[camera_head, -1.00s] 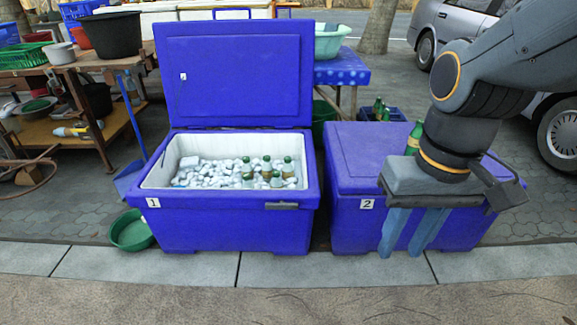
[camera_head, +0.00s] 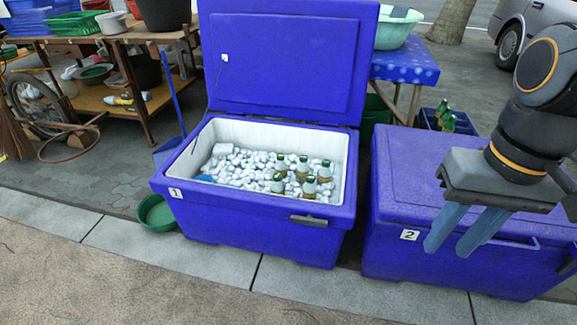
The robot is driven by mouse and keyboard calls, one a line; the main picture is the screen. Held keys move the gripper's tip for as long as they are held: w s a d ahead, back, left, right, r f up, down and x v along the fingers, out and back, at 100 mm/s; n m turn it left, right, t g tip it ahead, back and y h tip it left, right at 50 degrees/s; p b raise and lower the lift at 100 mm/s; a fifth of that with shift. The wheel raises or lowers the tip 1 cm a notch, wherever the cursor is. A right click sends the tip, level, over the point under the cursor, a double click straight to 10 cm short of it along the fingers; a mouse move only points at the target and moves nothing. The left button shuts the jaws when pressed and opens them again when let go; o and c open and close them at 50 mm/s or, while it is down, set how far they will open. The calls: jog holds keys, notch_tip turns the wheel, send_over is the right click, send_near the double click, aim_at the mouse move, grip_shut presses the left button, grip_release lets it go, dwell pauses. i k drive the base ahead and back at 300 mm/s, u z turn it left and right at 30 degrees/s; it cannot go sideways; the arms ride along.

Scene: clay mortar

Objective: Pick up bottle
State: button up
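Several green-capped bottles stand in the ice inside the open blue cooler marked 1 (camera_head: 265,222); one bottle (camera_head: 309,187) is at the front right of the group. They have green tops and brownish labels, and their lower parts are hidden in the ice (camera_head: 225,165). More green bottles (camera_head: 446,118) stand in a blue crate behind the second cooler. My gripper (camera_head: 455,247) is at the right, in front of the closed cooler marked 2. Its two blue fingers point down, apart, with nothing between them. It is well to the right of the bottles in the ice.
The raised lid (camera_head: 290,60) of cooler 1 stands behind its opening. The closed cooler marked 2 (camera_head: 410,190) is to the right. A green basin (camera_head: 155,213) sits on the ground at the left. A wooden table (camera_head: 130,55) with tubs is at the back left. Pavement in front is clear.

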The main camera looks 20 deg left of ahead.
aim_at(278, 186)
jog(key=u, duration=0.65)
jog(key=i, duration=0.6)
jog(key=u, duration=0.55)
jog(key=k, duration=0.4)
jog(key=u, duration=0.6)
jog(key=i, duration=1.05)
jog(key=z, duration=0.7)
